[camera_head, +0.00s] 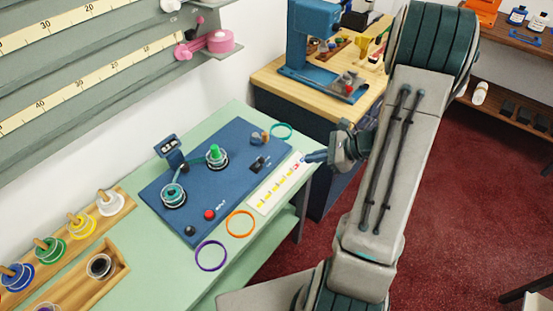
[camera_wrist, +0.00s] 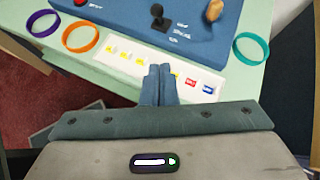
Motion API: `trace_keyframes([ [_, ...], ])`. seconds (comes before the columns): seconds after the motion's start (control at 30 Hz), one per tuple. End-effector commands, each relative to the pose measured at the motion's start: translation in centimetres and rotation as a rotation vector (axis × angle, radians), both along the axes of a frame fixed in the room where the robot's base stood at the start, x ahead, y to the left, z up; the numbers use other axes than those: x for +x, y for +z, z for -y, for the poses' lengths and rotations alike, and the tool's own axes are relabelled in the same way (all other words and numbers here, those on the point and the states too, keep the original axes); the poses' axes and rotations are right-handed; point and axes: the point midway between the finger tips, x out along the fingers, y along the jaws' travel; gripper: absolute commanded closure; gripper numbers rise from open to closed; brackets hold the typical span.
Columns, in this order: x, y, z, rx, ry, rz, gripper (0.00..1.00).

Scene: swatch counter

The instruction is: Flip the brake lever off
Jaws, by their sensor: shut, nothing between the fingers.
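A small black lever (camera_head: 258,163) stands on the right part of the blue panel machine (camera_head: 190,210). In the wrist view the lever (camera_wrist: 158,14) has a rounded knob and a dark base, with small white lettering beside it, too small to read surely. My gripper (camera_head: 304,159) is at the panel's right edge in the head view, apart from the lever. In the wrist view my gripper (camera_wrist: 160,68) has its fingers together and empty, over the white swatch strip (camera_wrist: 128,60), with the lever beyond the fingertips.
A tan knob (camera_wrist: 214,10) is near the lever. Teal (camera_wrist: 251,49), orange (camera_wrist: 80,36) and purple (camera_wrist: 43,23) rings lie on the green counter. Spools (camera_head: 215,157) stand on the panel, and a red button (camera_head: 209,214) is at its front. A wooden table (camera_head: 270,82) stands behind.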

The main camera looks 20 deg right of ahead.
Motion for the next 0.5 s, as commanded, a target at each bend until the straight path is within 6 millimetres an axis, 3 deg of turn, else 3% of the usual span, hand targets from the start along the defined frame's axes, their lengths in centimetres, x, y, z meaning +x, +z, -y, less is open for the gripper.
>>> trace_keyframes([
  [0.43,3.7,-5.0,-6.7,0.003,0.005,-0.004,1.00],
  [0.5,4.2,-4.4,-7.7,0.001,0.005,-0.002,1.00],
])
